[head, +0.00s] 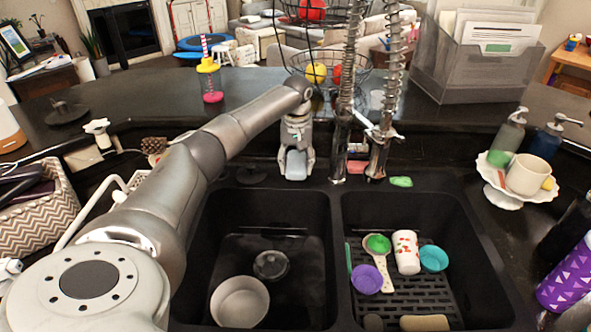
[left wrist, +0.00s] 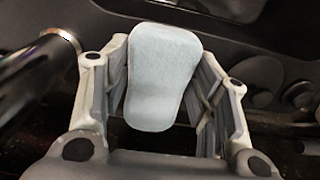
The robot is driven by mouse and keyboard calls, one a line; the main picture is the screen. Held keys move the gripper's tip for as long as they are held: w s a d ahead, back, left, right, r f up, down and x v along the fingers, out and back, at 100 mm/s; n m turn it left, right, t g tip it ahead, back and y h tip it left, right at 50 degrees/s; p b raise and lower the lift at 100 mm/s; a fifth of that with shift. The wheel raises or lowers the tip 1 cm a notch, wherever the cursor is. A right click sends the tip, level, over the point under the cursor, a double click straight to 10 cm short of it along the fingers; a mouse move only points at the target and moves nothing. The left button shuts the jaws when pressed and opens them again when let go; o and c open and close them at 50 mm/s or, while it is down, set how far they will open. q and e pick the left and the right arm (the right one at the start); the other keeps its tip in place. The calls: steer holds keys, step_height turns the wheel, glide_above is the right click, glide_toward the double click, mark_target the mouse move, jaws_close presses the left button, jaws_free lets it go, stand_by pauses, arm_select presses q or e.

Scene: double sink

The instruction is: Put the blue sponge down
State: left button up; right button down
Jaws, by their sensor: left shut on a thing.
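The pale blue sponge (head: 296,164) is held between the fingers of my left gripper (head: 296,172) at the back rim of the double sink, behind the left basin. In the left wrist view the sponge (left wrist: 162,75) fills the space between both fingers of the left gripper (left wrist: 160,85), and its rounded top face shows. From these views I cannot tell whether the sponge touches the counter. My right gripper is not in view.
The left basin (head: 205,262) holds a round bowl (head: 240,300). The right basin holds cups and scoops on a black rack (head: 420,295). Tall coiled faucets (head: 342,140) stand just right of the gripper. A green sponge (head: 401,181) lies behind the right basin.

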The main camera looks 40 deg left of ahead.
mark_target(296, 164)
arm_select(q)
steer(key=shift+w+a+f, duration=0.1)
steer(key=shift+a+f, duration=0.05)
steer(key=shift+f, duration=0.1)
steer(key=shift+a+f+p, duration=0.1)
steer(key=shift+f+p, duration=0.2)
steer(key=shift+f, duration=0.1)
step_height(296, 164, down, 2)
steer(key=shift+f+p, duration=0.1)
steer(key=shift+p, duration=0.25)
steer(key=shift+f, duration=0.15)
steer(key=shift+f, duration=0.15)
steer(key=o, duration=0.9)
